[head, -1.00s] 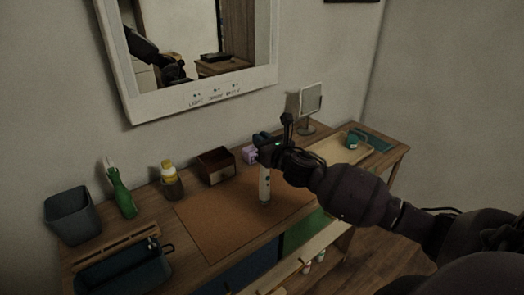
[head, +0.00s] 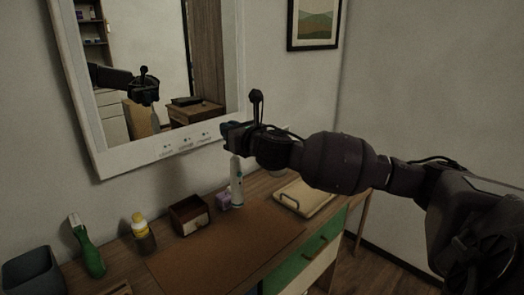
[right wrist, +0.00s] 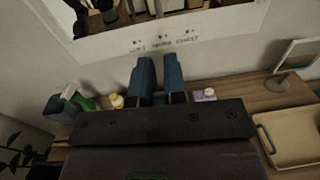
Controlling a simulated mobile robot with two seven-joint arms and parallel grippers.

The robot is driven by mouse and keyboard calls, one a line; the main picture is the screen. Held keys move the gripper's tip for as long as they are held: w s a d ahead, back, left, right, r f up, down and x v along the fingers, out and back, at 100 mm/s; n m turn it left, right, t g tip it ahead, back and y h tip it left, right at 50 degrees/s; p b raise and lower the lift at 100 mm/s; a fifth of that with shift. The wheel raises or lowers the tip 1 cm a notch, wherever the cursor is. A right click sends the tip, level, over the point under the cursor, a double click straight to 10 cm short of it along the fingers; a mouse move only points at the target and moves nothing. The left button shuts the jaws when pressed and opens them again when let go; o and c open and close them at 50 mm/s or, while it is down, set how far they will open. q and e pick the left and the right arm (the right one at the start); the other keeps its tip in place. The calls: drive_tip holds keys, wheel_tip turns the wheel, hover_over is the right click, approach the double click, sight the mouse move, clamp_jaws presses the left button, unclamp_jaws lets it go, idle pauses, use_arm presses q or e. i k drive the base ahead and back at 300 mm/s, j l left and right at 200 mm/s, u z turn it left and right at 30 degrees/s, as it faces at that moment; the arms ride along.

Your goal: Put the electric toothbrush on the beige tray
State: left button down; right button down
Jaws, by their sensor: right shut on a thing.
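The electric toothbrush (head: 237,187), white and slim with a small green mark, hangs upright below my right gripper (head: 233,138) in the head view. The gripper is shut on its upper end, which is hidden. The toothbrush appears raised above the brown mat. In the right wrist view the two blue fingers (right wrist: 159,65) show, but the toothbrush cannot be made out. The beige tray (head: 291,203) lies on the table to the right of the toothbrush, partly behind my right arm. It also shows at the right of the right wrist view (right wrist: 272,150). My left gripper is not in view.
The brown mat (head: 225,250) is bare. A wooden box (head: 189,215), a purple item (head: 223,200), a yellow-capped bottle (head: 143,232) and a green bottle (head: 88,250) stand along the back. A small stand mirror (right wrist: 292,58) stands behind the tray. The wall mirror (head: 165,75) reflects my arm.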

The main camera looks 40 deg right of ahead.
sight(309, 193)
drive_tip(key=l, duration=0.7)
drive_tip(key=i+l, duration=0.15)
drive_tip(key=l, duration=1.3)
drive_tip(key=i, duration=0.05)
